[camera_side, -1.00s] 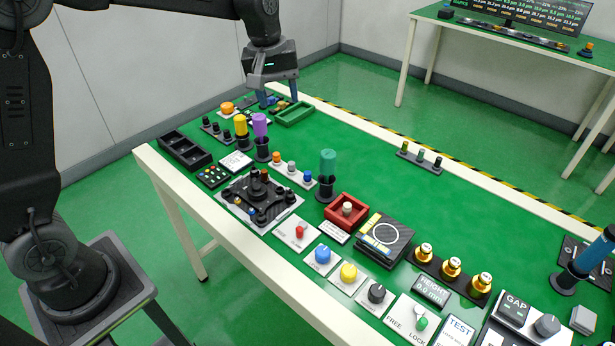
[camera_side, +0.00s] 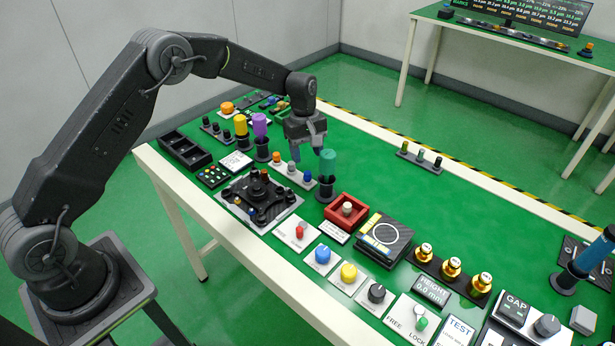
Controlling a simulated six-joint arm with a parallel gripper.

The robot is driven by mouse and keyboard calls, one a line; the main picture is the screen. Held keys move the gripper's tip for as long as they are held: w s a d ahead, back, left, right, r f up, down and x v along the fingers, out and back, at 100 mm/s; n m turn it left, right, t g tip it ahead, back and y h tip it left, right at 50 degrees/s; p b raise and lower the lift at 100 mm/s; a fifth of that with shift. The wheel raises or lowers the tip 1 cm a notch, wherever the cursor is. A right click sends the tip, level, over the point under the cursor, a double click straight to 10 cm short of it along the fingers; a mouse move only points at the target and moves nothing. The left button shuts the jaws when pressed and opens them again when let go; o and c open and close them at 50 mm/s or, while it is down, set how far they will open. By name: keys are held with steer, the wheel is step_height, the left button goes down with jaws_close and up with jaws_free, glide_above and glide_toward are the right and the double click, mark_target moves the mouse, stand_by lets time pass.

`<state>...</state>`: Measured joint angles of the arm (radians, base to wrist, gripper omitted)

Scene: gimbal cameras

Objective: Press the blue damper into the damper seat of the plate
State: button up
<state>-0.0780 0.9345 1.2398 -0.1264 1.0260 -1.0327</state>
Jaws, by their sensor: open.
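A small blue piece (camera_side: 307,176), which looks like the blue damper, stands at the right end of a light strip behind the black plate, in line with a grey one and an orange one.
A teal-topped tool (camera_side: 328,163) stands in a dark holder just right of my gripper. Purple (camera_side: 260,126) and yellow (camera_side: 240,125) handled tools stand to the left. A red tray (camera_side: 334,211) lies in front right.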

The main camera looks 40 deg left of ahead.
mark_target(308, 172)
steer(key=shift+s+d+f, duration=0.1)
steer(key=shift+d+f, duration=0.05)
steer(key=shift+f, duration=1.5)
steer(key=shift+d+f, duration=0.1)
steer(key=shift+f, duration=1.5)
jaws_close()
